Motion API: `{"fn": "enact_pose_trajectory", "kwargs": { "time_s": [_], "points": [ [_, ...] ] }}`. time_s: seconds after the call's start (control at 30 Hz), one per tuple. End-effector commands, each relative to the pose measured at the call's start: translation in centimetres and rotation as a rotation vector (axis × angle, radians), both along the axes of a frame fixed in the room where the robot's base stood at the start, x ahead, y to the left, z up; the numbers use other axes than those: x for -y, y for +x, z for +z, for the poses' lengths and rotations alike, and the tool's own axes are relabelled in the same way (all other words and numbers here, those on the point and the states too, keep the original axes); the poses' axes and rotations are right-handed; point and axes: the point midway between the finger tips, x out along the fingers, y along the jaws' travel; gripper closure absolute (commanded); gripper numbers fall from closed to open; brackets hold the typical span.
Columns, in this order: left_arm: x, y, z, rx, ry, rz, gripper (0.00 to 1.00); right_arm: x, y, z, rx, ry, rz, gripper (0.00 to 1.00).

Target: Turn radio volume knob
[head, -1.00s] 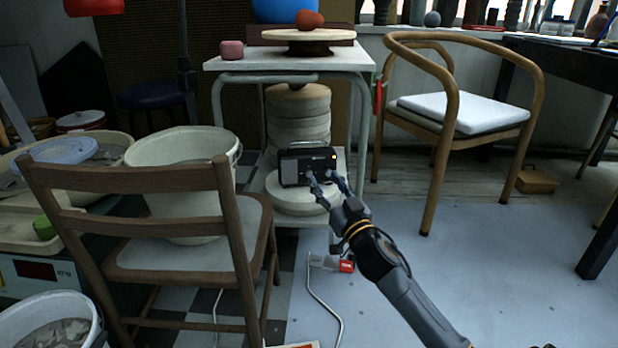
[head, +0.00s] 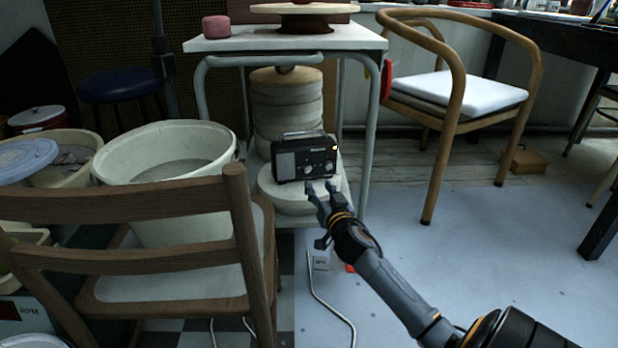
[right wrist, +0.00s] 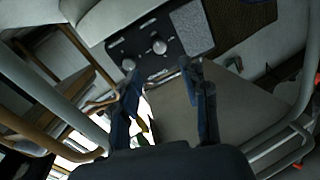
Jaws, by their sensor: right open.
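A small black radio (head: 304,158) with a carrying handle stands on a round pale slab (head: 300,199) on the lower level of a small table. Its front faces me, with a grey speaker panel on the left and two silver knobs, a left knob (head: 309,169) and a right knob (head: 328,167). My right gripper (head: 321,187) is open and empty, its fingertips just below and in front of the knobs. In the right wrist view the radio (right wrist: 178,35) and both knobs lie beyond the open fingers (right wrist: 162,78), which look apart from them. My left gripper is not in view.
Stacked round slabs (head: 287,105) stand behind the radio under the white tabletop (head: 230,42). A wooden chair (head: 150,200) and a large white bucket (head: 165,150) crowd the left. A curved wooden armchair (head: 455,100) stands right. The floor (head: 500,260) at right is open.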

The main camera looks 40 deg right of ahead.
Motion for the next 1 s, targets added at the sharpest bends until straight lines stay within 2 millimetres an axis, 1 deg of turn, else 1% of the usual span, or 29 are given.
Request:
{"fn": "enact_pose_trajectory", "kwargs": {
  "time_s": [0.03,0.1,0.3,0.43,0.63,0.93,0.97,1.0],
  "points": [
    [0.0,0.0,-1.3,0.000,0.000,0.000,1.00,0.7,1.1,-0.4,0.002,-0.007,-0.003,0.55],
    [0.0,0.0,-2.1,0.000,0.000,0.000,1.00,1.2,2.4,-0.4,0.003,-0.005,-0.001,0.55],
    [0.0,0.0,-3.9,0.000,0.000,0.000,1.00,2.7,5.5,-0.3,0.002,-0.003,-0.003,0.55],
    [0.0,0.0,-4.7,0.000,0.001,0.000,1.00,3.3,6.9,-0.2,0.001,-0.002,0.000,0.55],
    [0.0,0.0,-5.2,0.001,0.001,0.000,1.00,3.9,8.0,0.0,0.001,-0.003,-0.001,0.55],
    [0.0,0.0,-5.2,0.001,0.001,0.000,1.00,3.9,8.1,0.0,-0.001,-0.001,-0.001,0.55],
    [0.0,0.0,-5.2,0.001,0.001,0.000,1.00,3.9,8.1,0.0,-0.001,-0.001,-0.001,0.57],
    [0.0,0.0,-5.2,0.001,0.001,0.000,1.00,3.9,8.1,0.0,-0.001,-0.001,-0.001,0.65]
  ]
}}
